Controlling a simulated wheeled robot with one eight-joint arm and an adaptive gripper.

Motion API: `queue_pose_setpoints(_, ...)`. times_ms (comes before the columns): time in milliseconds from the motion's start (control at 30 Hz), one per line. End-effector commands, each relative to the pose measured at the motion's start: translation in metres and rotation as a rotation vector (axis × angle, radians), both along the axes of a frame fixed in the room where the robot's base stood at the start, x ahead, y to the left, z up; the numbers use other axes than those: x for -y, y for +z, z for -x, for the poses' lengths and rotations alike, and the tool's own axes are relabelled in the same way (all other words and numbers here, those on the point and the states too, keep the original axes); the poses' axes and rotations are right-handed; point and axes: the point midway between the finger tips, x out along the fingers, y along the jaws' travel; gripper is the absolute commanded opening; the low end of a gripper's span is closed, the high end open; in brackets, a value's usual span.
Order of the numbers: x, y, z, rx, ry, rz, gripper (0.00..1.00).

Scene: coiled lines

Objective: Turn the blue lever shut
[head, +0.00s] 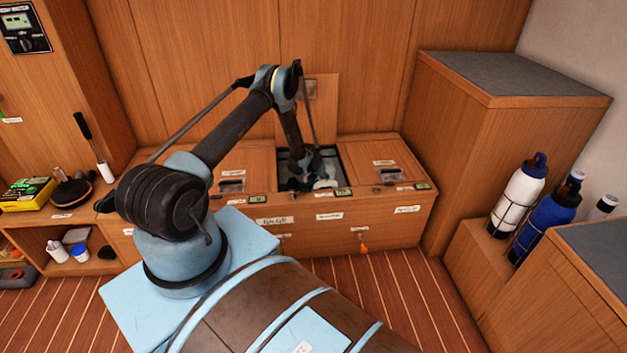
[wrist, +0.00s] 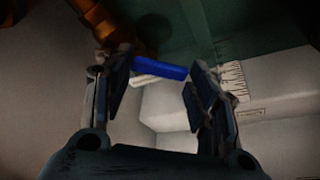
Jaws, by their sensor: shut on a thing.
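The blue lever (wrist: 160,68) shows in the wrist view as a short bright blue bar. It lies between the two fingers of my gripper (wrist: 158,78), its left end at the left finger and its right end close to the right finger. My gripper is shut on it. In the head view my gripper (head: 308,178) reaches down into an open compartment of the wooden bench, and the lever cannot be made out there. What the lever is mounted on is mostly dark and hidden; a brassy pipe-like part (wrist: 105,18) is beside it at upper left.
The compartment's raised lid (head: 322,100) stands behind my arm. The wooden bench (head: 375,215) walls the compartment closely. In the wrist view a white block with a ruled scale (wrist: 232,78) is close to the right finger. Bottles (head: 520,195) stand at right.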

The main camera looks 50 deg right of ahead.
Motion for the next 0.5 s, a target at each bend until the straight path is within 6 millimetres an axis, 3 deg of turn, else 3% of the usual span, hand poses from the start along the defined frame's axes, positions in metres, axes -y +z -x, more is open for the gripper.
queue_pose_setpoints(500,0.0022,-0.0019,0.0097,-0.002,0.044,0.000,0.11)
